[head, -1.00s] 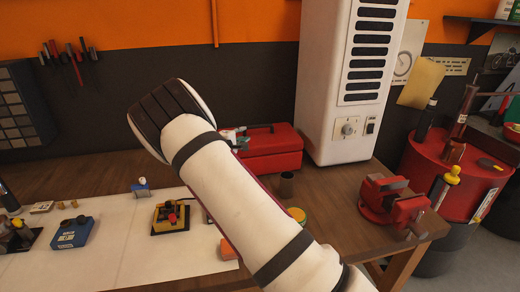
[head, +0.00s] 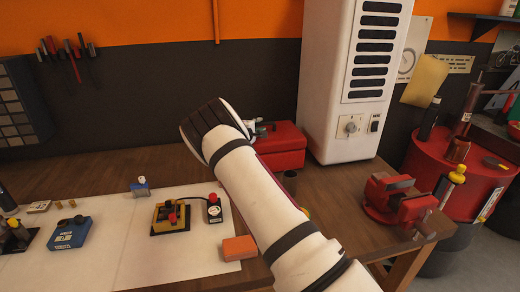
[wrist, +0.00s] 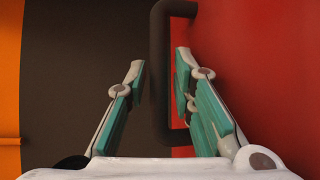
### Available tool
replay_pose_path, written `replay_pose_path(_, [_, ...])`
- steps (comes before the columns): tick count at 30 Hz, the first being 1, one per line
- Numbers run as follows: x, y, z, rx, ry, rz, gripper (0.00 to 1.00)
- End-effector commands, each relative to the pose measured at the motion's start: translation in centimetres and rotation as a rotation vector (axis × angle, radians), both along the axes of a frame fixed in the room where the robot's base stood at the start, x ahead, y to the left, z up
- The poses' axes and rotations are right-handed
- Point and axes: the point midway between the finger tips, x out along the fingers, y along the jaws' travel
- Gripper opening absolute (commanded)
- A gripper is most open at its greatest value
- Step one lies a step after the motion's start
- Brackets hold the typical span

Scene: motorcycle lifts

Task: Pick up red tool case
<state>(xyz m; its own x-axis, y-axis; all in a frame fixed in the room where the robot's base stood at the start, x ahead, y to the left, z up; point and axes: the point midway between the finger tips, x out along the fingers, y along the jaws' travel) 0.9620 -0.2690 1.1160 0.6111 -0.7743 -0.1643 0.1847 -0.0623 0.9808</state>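The red tool case (head: 284,150) sits on the wooden bench against the dark wall, left of the white cabinet. My arm covers its left part in the head view. In the wrist view its red face (wrist: 250,60) fills the right side, and its dark handle (wrist: 159,90) runs upright through the middle. My gripper (wrist: 160,68) is open, with one teal-padded finger on each side of the handle in the picture. I cannot tell whether the fingers touch it or how deep they reach. In the head view, my gripper (head: 259,127) is at the case, mostly hidden behind my wrist.
The white cabinet (head: 352,80) stands close right of the case. A red vise (head: 398,203) is at the bench's right end. A small dark cup (head: 290,182) stands in front of the case. An orange block (head: 239,249) and a yellow-black control box (head: 170,216) lie on the white sheet.

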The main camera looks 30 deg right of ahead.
Motion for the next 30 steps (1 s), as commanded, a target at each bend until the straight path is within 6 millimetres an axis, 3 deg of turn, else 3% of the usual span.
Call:
replay_pose_path(9, [0.5, -0.6, -0.1, 0.0, 0.001, 0.001, 0.23])
replay_pose_path(10, [0.5, -0.6, -0.1, 0.0, 0.001, 0.001, 0.21])
replay_pose_path(13, [0.5, -0.6, -0.1, 0.0, 0.001, 0.001, 0.0])
replay_pose_path(30, [0.6, -0.6, 1.2, -0.006, -0.007, 0.001, 0.0])
